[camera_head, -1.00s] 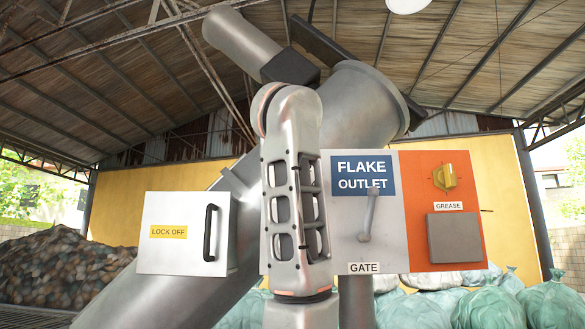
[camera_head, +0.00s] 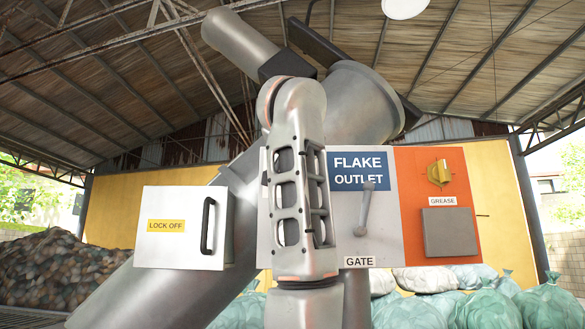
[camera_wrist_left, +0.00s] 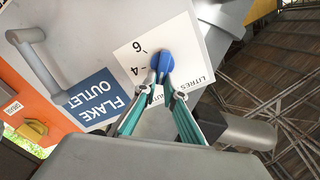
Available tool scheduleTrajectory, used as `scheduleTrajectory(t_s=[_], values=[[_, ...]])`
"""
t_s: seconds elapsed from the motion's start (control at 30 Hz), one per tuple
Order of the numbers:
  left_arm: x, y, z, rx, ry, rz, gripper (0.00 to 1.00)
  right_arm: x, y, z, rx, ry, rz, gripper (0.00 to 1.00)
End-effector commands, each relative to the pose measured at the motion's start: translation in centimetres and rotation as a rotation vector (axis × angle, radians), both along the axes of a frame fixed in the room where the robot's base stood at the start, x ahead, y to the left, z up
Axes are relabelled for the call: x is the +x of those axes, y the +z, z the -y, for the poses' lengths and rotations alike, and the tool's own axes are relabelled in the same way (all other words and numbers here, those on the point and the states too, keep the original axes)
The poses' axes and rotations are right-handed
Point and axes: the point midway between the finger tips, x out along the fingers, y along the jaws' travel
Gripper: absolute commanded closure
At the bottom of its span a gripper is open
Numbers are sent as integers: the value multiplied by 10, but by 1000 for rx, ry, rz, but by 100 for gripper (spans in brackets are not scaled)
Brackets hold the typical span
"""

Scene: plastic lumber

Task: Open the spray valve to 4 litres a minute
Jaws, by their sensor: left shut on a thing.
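The spray valve is a blue knob (camera_wrist_left: 162,63) on a white dial plate (camera_wrist_left: 194,50) marked in litres, seen upside down in the left wrist view. The numbers 6 and 4 show beside the knob; other marks are hidden. My left gripper (camera_wrist_left: 163,79) is shut on the knob, its fingertips at the knob's lower side in the picture. I cannot tell exactly which mark the knob points to. In the head view, my own arm stands in front of the panel and hides the knob and the gripper. My right gripper is in neither view.
The flake outlet sign (camera_head: 361,174) and the gate lever (camera_head: 364,210) are right of my arm. An orange panel (camera_head: 470,190) carries a yellow grease knob (camera_head: 439,174). A lock off box (camera_head: 172,250) with a black handle (camera_head: 208,226) is at left. Bags lie behind.

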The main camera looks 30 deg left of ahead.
Motion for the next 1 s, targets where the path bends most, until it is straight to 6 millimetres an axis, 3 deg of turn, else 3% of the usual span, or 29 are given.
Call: scheduleTrajectory(t_s=[0.5,1.0], values=[[3,-8,5,418,-1,-254,100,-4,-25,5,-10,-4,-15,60],[4,-15,6,774,0,-473,100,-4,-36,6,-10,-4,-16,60]])
